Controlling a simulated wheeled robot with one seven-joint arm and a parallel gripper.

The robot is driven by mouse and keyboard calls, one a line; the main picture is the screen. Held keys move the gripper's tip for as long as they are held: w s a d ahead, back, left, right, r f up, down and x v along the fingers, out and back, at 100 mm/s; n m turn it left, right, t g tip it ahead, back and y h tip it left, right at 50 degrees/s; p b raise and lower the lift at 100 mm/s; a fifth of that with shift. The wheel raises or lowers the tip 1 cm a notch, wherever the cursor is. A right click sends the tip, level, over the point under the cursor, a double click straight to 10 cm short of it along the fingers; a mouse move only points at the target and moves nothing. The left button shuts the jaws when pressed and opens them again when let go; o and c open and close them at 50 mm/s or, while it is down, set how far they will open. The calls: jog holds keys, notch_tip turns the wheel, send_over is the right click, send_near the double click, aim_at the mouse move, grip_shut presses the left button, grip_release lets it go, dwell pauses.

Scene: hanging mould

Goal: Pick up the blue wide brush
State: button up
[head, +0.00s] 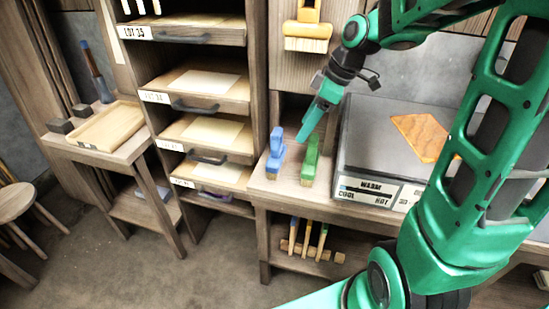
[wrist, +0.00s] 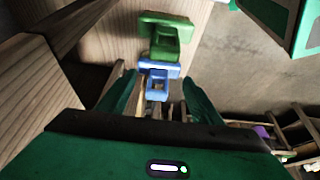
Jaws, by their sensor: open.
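The blue wide brush (head: 275,152) stands upright near the left end of the wooden bench top, handle up, in the head view. A green brush (head: 310,158) stands just to its right. In the wrist view my gripper (wrist: 157,80) is open, with one finger on each side of the picture of the blue brush (wrist: 157,72). Nothing is clearly held, and I cannot tell whether the fingers touch it. The green brush (wrist: 166,36) shows beyond it.
A grey hot plate (head: 375,140) with an orange sheet (head: 420,137) is right of the brushes. A yellow brush (head: 308,30) hangs on the wall above. A drawer rack (head: 200,105) is at left.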

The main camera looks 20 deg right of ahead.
aim_at(277, 130)
jog(key=w+a, duration=0.2)
jog(key=a, duration=0.1)
jog(key=w+a, duration=0.2)
jog(key=shift+a, duration=0.15)
jog(key=shift+x, duration=2.45)
grip_shut()
